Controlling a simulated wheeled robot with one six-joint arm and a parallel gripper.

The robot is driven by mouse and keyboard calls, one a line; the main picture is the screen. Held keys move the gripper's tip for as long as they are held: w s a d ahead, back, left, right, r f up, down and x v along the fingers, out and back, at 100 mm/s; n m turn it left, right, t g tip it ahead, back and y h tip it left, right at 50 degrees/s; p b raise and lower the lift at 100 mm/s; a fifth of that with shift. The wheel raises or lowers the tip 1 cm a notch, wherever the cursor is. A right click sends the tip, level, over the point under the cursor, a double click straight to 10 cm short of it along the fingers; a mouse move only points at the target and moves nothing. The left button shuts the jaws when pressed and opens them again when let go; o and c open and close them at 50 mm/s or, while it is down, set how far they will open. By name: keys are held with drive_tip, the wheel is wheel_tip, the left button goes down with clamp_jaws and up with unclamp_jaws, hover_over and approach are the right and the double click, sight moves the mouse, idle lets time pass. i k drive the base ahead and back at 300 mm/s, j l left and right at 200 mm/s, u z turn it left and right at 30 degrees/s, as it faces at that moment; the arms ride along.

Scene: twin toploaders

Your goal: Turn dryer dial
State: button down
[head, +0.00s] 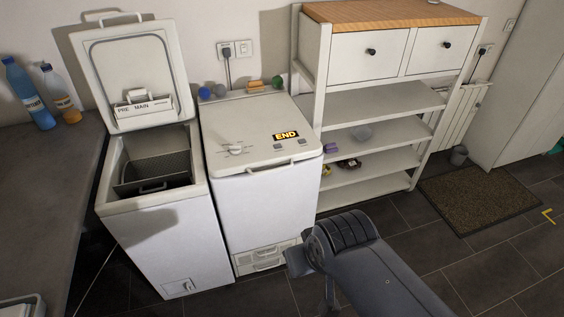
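The dial (236,150) is a small pale round knob on the left of the top of the closed white toploader (262,205), with small markings around it. This machine looks like the dryer, as the other one has a detergent drawer. Its display (285,135) reads END in orange, with small buttons below it. A handle sits on its front lid edge. My dark grey arm shows at the bottom centre, in front of and to the right of the closed machine, apart from the dial. I cannot make out my gripper's fingers.
The washer (165,240) stands left with its lid (126,75) raised and a drum opening showing. A dark counter (50,190) is at the far left. A white shelf unit (375,105) stands close right. Small items lie behind the dryer's top. Dark tiled floor is open at right.

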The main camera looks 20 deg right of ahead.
sight(234, 149)
drive_tip(key=i+j, duration=0.15)
drive_tip(key=i, duration=0.4)
drive_tip(key=i+j, duration=0.2)
drive_tip(key=i, duration=0.4)
